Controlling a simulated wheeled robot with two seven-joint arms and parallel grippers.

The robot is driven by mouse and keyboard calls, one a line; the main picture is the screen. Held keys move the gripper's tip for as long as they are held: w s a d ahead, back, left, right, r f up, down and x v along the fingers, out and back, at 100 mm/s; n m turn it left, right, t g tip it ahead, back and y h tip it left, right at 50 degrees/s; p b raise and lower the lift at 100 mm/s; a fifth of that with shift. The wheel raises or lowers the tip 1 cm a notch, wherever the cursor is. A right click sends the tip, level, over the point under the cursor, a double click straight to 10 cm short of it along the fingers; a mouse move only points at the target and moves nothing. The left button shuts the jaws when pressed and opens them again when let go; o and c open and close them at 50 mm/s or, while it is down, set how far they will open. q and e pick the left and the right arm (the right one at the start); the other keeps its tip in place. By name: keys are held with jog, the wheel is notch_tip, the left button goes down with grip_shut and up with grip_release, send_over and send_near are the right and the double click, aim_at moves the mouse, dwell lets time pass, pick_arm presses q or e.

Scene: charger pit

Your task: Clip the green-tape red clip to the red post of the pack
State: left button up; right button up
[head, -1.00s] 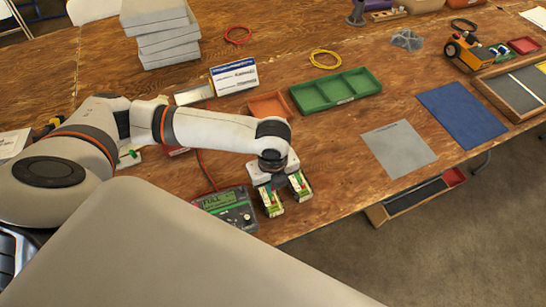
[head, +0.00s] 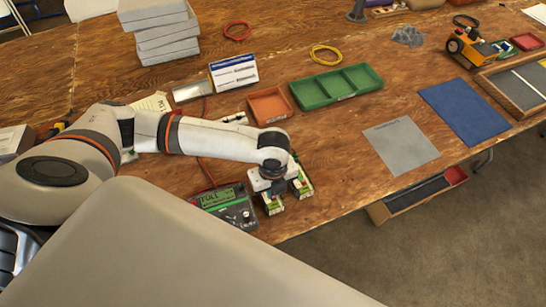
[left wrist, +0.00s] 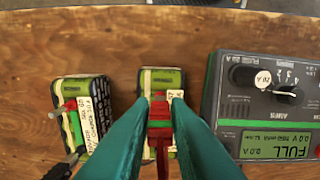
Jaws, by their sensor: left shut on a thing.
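My left gripper (left wrist: 160,100) is shut on a red clip (left wrist: 159,125), with a red lead running back between the fingers. Its tip is over one green-and-black battery pack (left wrist: 162,78); I cannot tell whether it touches a post there. In the head view the left gripper (head: 273,188) is low over the two packs. The other pack (left wrist: 97,95) lies to the left in the wrist view, with a red piece (left wrist: 65,108), a green strip and a black clip (left wrist: 62,167) at its near edge. My right gripper is not in view.
A charger (head: 226,207) reading FULL stands close beside the packs; it also fills the right of the wrist view (left wrist: 210,110). An orange tray (head: 270,106) and a green tray (head: 338,88) lie behind. A grey mat (head: 401,147) lies right, beyond bare wood.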

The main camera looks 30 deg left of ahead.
pick_arm(q)
jog(key=shift+p, duration=0.45)
dwell(0.6)
jog(key=shift+f+p, duration=0.2)
jog(key=shift+p, duration=0.55)
dwell(1.1)
jog(key=o, duration=0.8)
jog(key=shift+o, duration=0.4)
jog(key=shift+o, duration=0.8)
notch_tip(320, 180, up, 8)
jog(key=p, duration=0.8)
jog(key=shift+f, duration=0.2)
